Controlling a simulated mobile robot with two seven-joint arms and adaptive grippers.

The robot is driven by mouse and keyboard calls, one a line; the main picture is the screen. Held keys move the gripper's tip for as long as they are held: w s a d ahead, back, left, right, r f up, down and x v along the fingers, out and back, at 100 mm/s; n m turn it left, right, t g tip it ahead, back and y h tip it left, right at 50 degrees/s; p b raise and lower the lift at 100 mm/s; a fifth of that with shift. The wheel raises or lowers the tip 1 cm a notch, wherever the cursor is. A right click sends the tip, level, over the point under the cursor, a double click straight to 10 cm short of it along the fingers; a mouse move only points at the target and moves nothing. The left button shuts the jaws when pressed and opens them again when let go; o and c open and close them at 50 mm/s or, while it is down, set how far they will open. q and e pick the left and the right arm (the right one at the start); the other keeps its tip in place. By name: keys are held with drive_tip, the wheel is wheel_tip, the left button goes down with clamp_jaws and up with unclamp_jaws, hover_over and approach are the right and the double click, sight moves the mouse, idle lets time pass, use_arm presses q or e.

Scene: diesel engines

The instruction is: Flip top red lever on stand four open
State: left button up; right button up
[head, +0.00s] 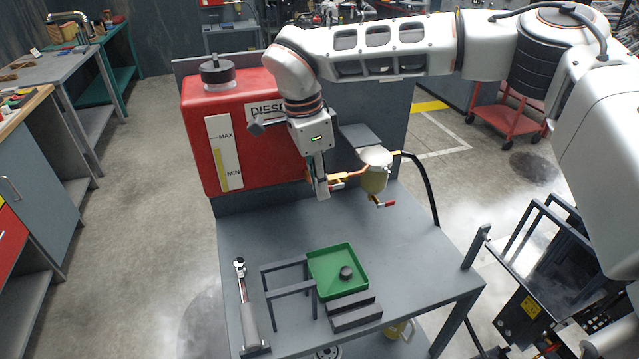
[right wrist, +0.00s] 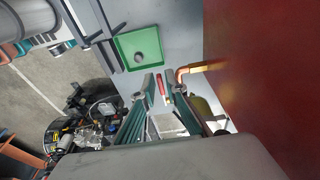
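The stand has a red diesel tank (head: 200,150) with a copper pipe (head: 350,177) running to a yellowish filter bowl (head: 374,181). The top red lever (head: 338,186) sits on the pipe near the tank; a lower red lever (head: 387,205) is under the bowl. My right gripper (head: 322,192) points down just left of the top lever. In the right wrist view its fingertips (right wrist: 160,84) are apart, with a red lever (right wrist: 161,89) showing between them; contact cannot be told. The copper pipe (right wrist: 196,68) shows beside them. My left gripper is not in view.
The grey stand table (head: 250,235) holds a green tray (head: 359,256) with a dark cap, a dark stepped block (head: 354,311), a grey frame (head: 287,269) and a ratchet-like tool (head: 243,290). A black hose (head: 425,185) hangs right of the bowl. The table's left middle is clear.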

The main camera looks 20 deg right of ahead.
wheel_tip(320, 180, up, 12)
drive_tip(key=a, duration=0.2)
drive_tip(key=shift+f, duration=0.15)
idle(0.4)
